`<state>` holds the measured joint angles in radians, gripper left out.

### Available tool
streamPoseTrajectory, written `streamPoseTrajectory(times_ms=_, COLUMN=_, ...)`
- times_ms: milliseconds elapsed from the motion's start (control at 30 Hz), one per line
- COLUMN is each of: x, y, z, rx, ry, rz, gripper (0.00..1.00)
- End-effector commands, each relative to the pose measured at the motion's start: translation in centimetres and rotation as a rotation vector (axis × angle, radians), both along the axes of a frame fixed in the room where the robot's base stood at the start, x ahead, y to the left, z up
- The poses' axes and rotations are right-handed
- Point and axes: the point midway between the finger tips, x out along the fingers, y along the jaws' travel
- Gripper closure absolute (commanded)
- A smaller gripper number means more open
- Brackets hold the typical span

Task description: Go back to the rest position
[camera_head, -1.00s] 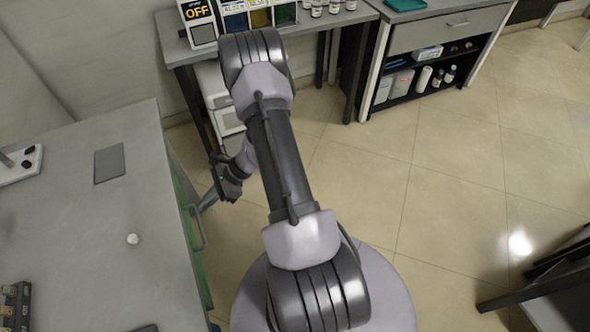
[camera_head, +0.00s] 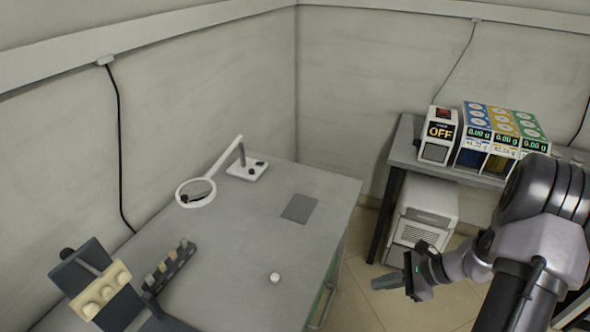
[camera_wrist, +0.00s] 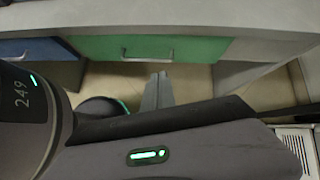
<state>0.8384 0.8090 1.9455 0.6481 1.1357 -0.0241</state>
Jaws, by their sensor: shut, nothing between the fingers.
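My gripper (camera_head: 382,283) is at the lower right in the head view, beside the right edge of the grey bench and over the floor gap. Its fingers are together and hold nothing. The fingers also show in the wrist view (camera_wrist: 158,88), pointing at the bench's green drawer front (camera_wrist: 145,48). My arm is bent, with its upper links at the right edge of the head view. The rest position is not marked in these frames.
The grey bench (camera_head: 225,235) carries a ring magnifier (camera_head: 196,192), a dark flat plate (camera_head: 299,208), a small white round item (camera_head: 275,277) and a rack (camera_head: 168,268). A back table holds an OFF-display device (camera_head: 440,133) and coloured units (camera_head: 500,135). A white machine (camera_head: 425,215) stands below.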

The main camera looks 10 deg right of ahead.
Motion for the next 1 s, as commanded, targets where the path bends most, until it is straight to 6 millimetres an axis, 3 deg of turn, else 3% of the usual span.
streamPoseTrajectory(times_ms=33, x=0.7, y=2.2, z=4.3, rx=-0.091, ry=-0.047, rz=0.124, gripper=1.0)
streamPoseTrajectory(times_ms=100, x=0.4, y=6.2, z=9.9, rx=-0.233, ry=-0.117, rz=0.323, gripper=1.0)
streamPoseTrajectory(times_ms=200, x=-1.9, y=11.5, z=16.6, rx=-0.438, ry=-0.236, rz=0.586, gripper=1.0)
streamPoseTrajectory(times_ms=300, x=-5.7, y=15.9, z=21.7, rx=-0.645, ry=-0.378, rz=0.82, gripper=1.0)
streamPoseTrajectory(times_ms=400, x=-9.6, y=18.7, z=24.7, rx=-0.828, ry=-0.522, rz=0.997, gripper=1.0)
streamPoseTrajectory(times_ms=500, x=-12.5, y=20.0, z=26.2, rx=-0.961, ry=-0.639, rz=1.107, gripper=1.0)
streamPoseTrajectory(times_ms=600, x=-14.0, y=20.4, z=26.9, rx=-1.037, ry=-0.707, rz=1.159, gripper=1.0)
streamPoseTrajectory(times_ms=1000, x=-14.4, y=20.5, z=27.0, rx=-1.061, ry=-0.728, rz=1.176, gripper=1.0)
